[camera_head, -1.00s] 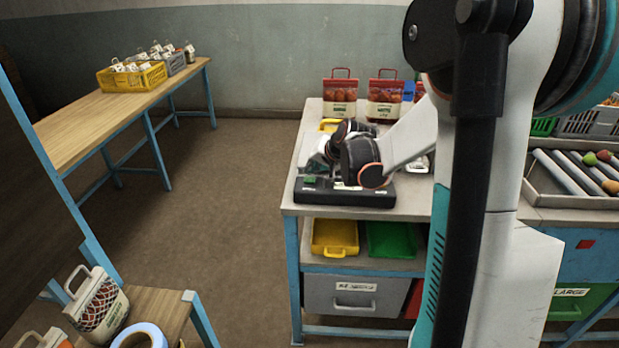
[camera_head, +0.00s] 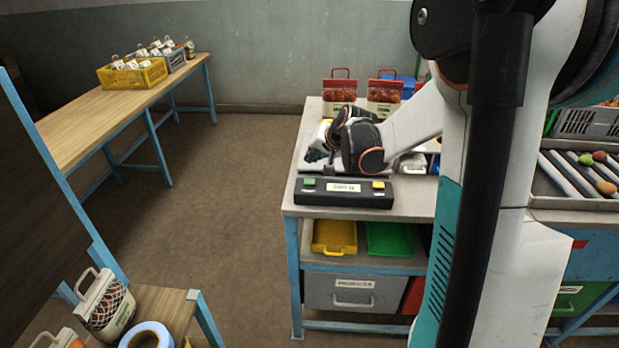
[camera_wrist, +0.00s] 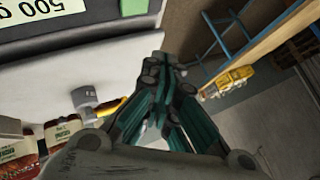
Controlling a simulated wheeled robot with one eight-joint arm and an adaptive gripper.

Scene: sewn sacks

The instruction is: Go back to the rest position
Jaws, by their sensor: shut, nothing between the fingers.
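My gripper (camera_head: 316,157) is over the left part of the grey-topped workbench (camera_head: 410,205), behind the black button box (camera_head: 343,191) with a green and a yellow button. In the wrist view its dark green fingers (camera_wrist: 172,78) are closed together with nothing between them.
Two red-topped sacks (camera_head: 384,95) stand at the back of the bench. Rollers with produce (camera_head: 590,170) lie to the right. A yellow crate (camera_head: 132,74) sits on the far-left table. Open floor lies between.

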